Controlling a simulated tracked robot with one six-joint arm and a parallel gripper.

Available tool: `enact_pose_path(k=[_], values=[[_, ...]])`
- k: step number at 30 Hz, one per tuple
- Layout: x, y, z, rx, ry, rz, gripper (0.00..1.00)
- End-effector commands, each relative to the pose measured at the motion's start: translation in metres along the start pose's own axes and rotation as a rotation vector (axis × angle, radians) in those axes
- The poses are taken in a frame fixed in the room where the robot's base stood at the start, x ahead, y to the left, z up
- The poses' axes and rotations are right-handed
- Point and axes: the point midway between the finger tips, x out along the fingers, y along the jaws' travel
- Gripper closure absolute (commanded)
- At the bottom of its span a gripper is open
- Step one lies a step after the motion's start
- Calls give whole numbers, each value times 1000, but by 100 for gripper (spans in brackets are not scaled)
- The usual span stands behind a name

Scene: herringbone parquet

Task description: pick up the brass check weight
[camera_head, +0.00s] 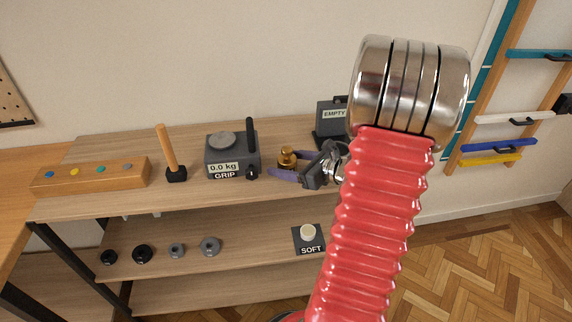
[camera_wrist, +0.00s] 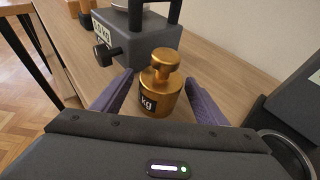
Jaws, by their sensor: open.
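The brass check weight (camera_head: 287,158) stands upright on the wooden shelf's upper board, just right of the grey scale marked GRIP. In the wrist view the brass weight (camera_wrist: 160,82) shows its knob on top and a dark "kg" label. My gripper (camera_head: 282,172) is open, with its purple fingers at the weight in the head view. In the wrist view my gripper (camera_wrist: 158,98) has one finger on each side of the weight's lower body. I cannot tell whether either finger touches it.
The grey scale (camera_head: 232,160) with its upright black handle stands close left of the weight. A box marked EMPTY (camera_head: 331,122) stands behind, to the right. A mallet (camera_head: 171,155) and a wooden block with coloured dots (camera_head: 91,176) are farther left.

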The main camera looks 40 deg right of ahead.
Motion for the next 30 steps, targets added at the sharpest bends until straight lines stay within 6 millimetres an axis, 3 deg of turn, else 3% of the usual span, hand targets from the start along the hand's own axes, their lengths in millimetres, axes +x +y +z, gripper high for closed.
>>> enact_pose_path(k=[4, 30], values=[[0, 0, 0, 0, 0, 0, 34], [0, 0, 0, 0, 0, -1, 95]])
